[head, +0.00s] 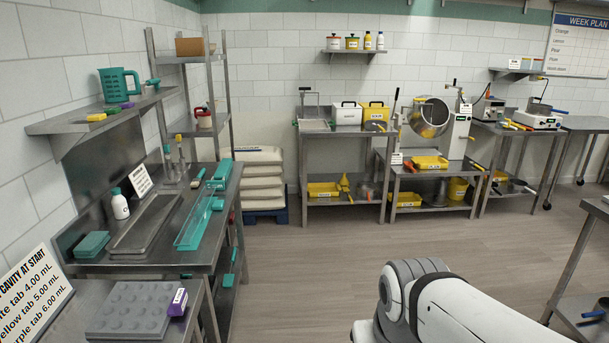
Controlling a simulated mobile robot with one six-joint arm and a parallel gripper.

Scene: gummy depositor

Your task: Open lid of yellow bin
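A yellow bin (375,112) with a dark label on its front stands on the back steel table, just right of a white bin (346,114). Its top looks closed, but it is too small to be sure. A grey scoop-like thing stands close to its right front. My arm reaches in at the bottom right of the head view. My gripper is out of the picture, so its state and its place relative to the bin do not show.
Yellow trays (324,190) sit on the lower shelf of the back table (345,133). A steel drum machine (429,118) stands right of the bins. A steel counter (150,262) with teal trays runs along the left. The middle floor (330,260) is clear.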

